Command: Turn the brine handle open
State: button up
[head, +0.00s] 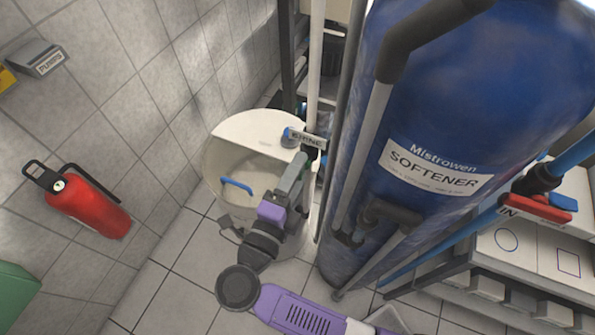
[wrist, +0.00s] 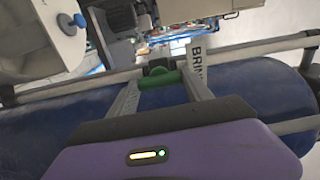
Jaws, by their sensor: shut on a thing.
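The brine handle (wrist: 158,79) is green and sits on a dark valve body in the wrist view, beside a pale pipe. It lies between the two fingers of my gripper (wrist: 163,84), which is shut on it. In the head view my gripper (head: 303,165) reaches up to the valve just below the white BRINE label (head: 306,138). The fingers hide most of the handle there. The label also shows in the wrist view (wrist: 197,62), partly cut off behind the right finger.
The large blue softener tank (head: 440,110) stands close to the right of my gripper. A round brine tub (head: 232,175) with a half-open white lid is to the left. A red IN handle (head: 540,207) is further right. A fire extinguisher (head: 90,205) is by the left wall.

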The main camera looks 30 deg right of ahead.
jog(key=o, duration=1.4)
jog(key=shift+c, duration=0.2)
jog(key=shift+a, duration=0.1)
jog(key=b+v, duration=0.2)
jog(key=v, duration=0.5)
jog(key=shift+s+a, duration=0.25)
jog(key=shift+w, duration=0.1)
